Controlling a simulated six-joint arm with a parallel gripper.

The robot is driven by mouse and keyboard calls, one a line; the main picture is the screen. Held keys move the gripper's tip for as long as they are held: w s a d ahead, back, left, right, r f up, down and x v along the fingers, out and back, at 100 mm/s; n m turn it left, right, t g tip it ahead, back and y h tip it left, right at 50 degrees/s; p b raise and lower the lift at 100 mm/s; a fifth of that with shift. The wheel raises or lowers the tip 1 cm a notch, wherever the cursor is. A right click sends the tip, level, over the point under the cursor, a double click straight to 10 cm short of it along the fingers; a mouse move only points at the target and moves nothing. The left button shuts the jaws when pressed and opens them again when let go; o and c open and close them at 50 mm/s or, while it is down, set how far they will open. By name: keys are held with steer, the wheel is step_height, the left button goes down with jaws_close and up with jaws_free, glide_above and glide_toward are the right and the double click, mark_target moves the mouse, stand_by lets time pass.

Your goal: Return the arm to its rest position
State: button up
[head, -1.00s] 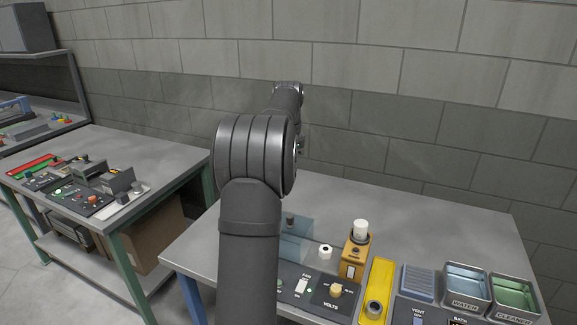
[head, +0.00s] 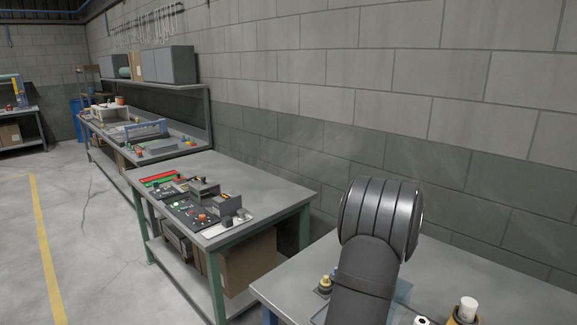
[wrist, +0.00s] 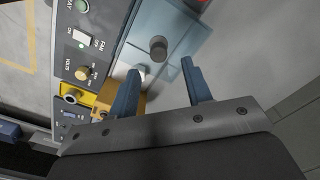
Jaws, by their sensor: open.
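My gripper (wrist: 160,88) is in the wrist view, with its two blue fingers spread apart and nothing between them. It hangs above the near workbench (head: 500,290). Beyond the fingertips is a pale blue translucent hood or plate (wrist: 172,35) with a dark round knob (wrist: 158,47). A small white part (wrist: 141,72) shows beside the left finger. In the head view my arm rises from the bottom edge at the right, and its joint hides part of the bench. The gripper itself is hidden there.
A control panel (wrist: 80,50) with a fan switch and a volts knob lies beside the gripper. A yellow block with a white top (head: 466,309) stands on the bench. A second bench (head: 260,185) with panels stands left, across a gap. The concrete block wall (head: 400,100) is behind.

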step_height(320, 180, down, 6)
steer(key=shift+s+d, duration=0.15)
steer(key=shift+r, duration=0.1)
stand_by(0.4)
